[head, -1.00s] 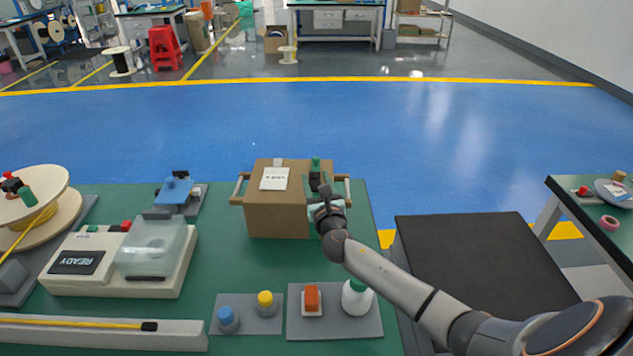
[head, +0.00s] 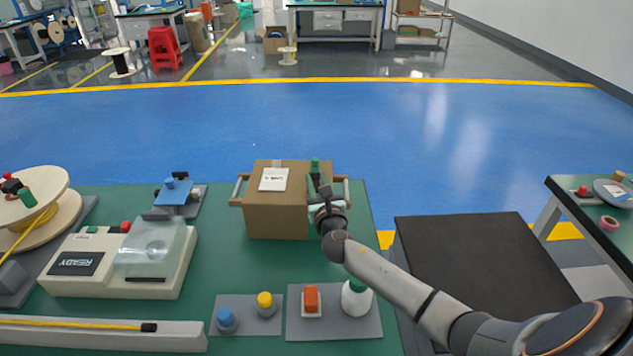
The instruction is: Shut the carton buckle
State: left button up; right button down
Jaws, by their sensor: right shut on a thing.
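The brown carton (head: 276,222) stands at the back middle of the green table, with a white label on its top and a rod handle on each side. A green buckle piece (head: 315,167) shows at the right part of its top. My right gripper (head: 321,193) is at the carton's right top edge, shut on the buckle, and its fingers and wrist hide most of the buckle. I cannot tell how the buckle's parts sit. My left gripper is not in view.
A white machine marked READY (head: 110,262) and a cable spool (head: 32,205) stand at the left. A dark surface (head: 480,270) lies right of the table.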

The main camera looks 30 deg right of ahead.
jog(key=shift+w+a+r+g+y+p, duration=0.25)
jog(key=shift+r+g+y+p, duration=0.4)
jog(key=shift+p, duration=2.25)
jog(key=shift+w+d+f+m+g+p, duration=0.2)
jog(key=shift+w+f+m+g+p, duration=0.1)
jog(key=shift+g+p, duration=0.35)
jog(key=g+y, duration=0.1)
jog(key=w+d+g+y, duration=0.1)
jog(key=g, duration=0.1)
jog(key=shift+f+m, duration=0.15)
jog(key=shift+m, duration=0.25)
jog(key=shift+w+f+g+y, duration=0.1)
jog(key=shift+g+y, duration=0.35)
jog(key=shift+g, duration=0.45)
jog(key=shift+d+f, duration=0.1)
jog(key=c, duration=0.8)
grip_release()
jog(key=shift+f+g, duration=0.1)
jog(key=shift+g, duration=0.2)
jog(key=shift+o, duration=0.2)
